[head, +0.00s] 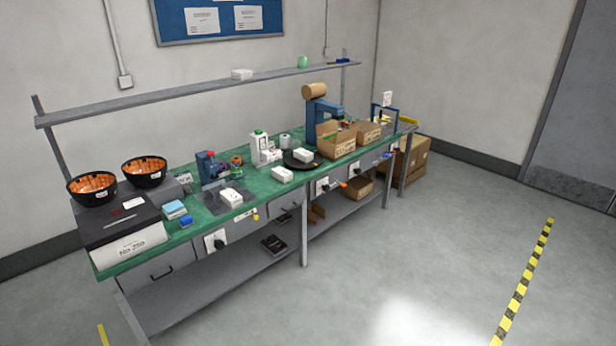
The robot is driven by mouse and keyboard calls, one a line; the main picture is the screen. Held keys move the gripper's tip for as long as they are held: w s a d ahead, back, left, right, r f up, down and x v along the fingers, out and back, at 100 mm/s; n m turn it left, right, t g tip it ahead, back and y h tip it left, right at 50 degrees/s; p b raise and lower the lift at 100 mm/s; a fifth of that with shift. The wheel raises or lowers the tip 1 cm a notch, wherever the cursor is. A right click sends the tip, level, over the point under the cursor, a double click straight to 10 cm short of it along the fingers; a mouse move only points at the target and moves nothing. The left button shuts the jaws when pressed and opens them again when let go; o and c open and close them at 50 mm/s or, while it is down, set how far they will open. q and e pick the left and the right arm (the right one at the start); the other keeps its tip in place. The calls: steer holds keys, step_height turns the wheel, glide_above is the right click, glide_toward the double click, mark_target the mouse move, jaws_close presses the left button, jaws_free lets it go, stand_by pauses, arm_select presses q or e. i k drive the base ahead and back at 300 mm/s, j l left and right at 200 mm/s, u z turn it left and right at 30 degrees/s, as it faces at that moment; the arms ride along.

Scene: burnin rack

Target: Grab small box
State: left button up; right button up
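Several small white boxes are in the head view. One small box (231,197) sits on a dark plate at the front edge of the green workbench (203,224). Another small box (282,174) lies near the front edge, left of a round black disc (301,159). A third white box (303,155) lies on that disc. One more white box (242,74) stands on the upper shelf. I cannot tell which one the task means. Neither of my grippers shows in the view.
Orange-filled black bowls (145,171) and a dark machine (120,219) occupy the bench's left end. Open cardboard boxes (337,141) stand at the right. Larger cartons (404,160) rest on the floor beyond. The floor (400,250) before the bench is clear, with yellow-black tape (522,285) at right.

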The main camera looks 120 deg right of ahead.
mark_target(282, 175)
steer(key=z, duration=3.7)
steer(key=i+j+z, duration=0.2)
steer(key=i, duration=0.3)
